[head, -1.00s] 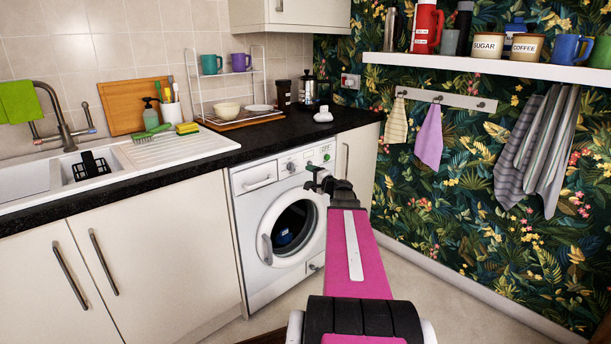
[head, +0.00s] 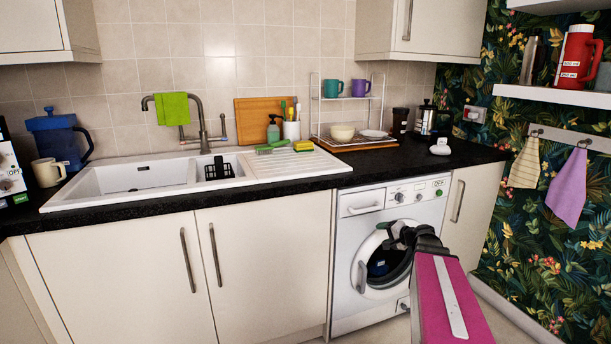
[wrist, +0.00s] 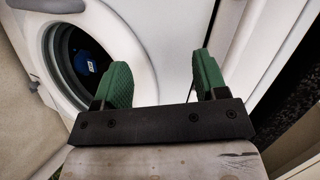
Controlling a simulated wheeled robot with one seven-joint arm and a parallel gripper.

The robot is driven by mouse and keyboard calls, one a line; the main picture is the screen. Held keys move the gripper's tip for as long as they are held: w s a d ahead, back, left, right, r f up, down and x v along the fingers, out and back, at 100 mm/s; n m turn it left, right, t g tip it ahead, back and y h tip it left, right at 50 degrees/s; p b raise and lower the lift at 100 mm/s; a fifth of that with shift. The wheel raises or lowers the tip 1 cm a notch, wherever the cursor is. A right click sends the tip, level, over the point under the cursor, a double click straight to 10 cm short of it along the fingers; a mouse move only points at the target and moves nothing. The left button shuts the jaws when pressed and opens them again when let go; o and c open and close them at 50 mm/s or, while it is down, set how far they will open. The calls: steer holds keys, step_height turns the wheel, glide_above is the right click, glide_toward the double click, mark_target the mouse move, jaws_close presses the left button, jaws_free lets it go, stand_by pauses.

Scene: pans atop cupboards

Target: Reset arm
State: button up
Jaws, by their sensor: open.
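My arm, with a magenta link, reaches forward at the lower right in the head view. My gripper (head: 392,232) is in front of the white washing machine (head: 352,305). In the wrist view my gripper (wrist: 160,82) shows two green fingers held wide apart with nothing between them. Behind them is the washing machine's round door opening (wrist: 52,50), with a blue thing (wrist: 84,62) inside the dark drum. In the head view my arm hides part of the machine's right side.
A black worktop (head: 290,185) runs above the cupboards, with a white sink (head: 150,180), a blue jug (head: 58,138), a cream mug (head: 48,172) and a dish rack (head: 347,100). A patterned wall with a shelf (head: 560,97) and hanging towels (head: 567,188) stands to the right.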

steer(key=s+a+f+n+g+h, duration=0.4)
steer(key=s+a+f+g, duration=0.1)
steer(key=s, duration=0.5)
steer(key=s+a+f+n+g+h, duration=0.4)
steer(key=s+a+f, duration=0.3)
steer(key=s, duration=0.3)
steer(key=shift+a+f+g, duration=0.3)
steer(key=shift+a+g, duration=0.05)
steer(key=shift+g, duration=0.45)
